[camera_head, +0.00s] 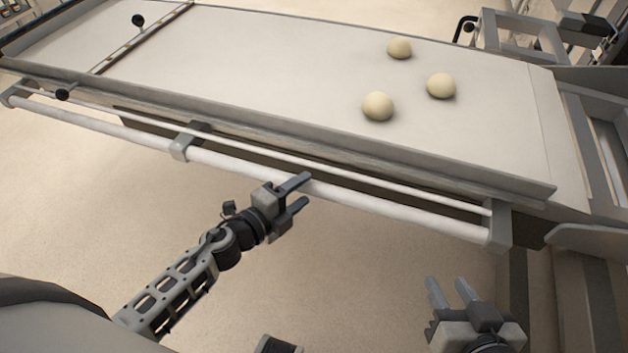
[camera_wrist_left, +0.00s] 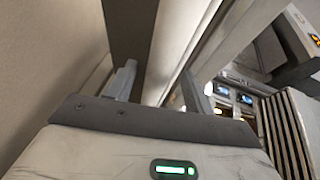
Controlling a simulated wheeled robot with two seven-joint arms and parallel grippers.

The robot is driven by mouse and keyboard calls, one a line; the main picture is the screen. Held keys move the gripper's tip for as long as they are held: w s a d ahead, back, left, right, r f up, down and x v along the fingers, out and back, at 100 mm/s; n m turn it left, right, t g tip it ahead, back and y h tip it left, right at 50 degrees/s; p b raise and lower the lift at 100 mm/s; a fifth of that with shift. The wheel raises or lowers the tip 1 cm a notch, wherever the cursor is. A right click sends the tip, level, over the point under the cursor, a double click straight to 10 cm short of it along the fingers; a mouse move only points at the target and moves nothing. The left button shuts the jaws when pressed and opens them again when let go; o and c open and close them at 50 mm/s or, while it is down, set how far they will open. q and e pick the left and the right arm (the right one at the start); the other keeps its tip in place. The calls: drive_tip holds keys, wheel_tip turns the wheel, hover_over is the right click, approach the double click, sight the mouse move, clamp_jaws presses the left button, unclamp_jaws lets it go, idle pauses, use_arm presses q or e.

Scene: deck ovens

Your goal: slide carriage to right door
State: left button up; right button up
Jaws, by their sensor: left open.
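The carriage is a long pale loading belt (camera_head: 270,60) in a grey frame, running across the head view. A white handle bar (camera_head: 400,209) runs along its near side, held by grey brackets. My left gripper (camera_head: 306,188) is open at the middle of this bar, its fingertips at or just over it. In the left wrist view, the bar (camera_wrist_left: 181,40) runs away from between the two spread fingers; I cannot tell whether they touch it. My right gripper (camera_head: 449,282) is open and empty at the lower right, below the bar's right end. No right door is clearly identifiable.
Three dough balls (camera_head: 378,107) lie on the belt's right part. Grey metal framework (camera_head: 600,130) stands at the right end. The floor (camera_head: 90,190) in front of the carriage is clear.

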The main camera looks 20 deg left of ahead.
sight(314, 184)
use_arm(q)
drive_tip(key=x, duration=0.5)
drive_tip(key=shift+s, duration=0.1)
clamp_jaws()
drive_tip(key=shift+s+f, duration=0.1)
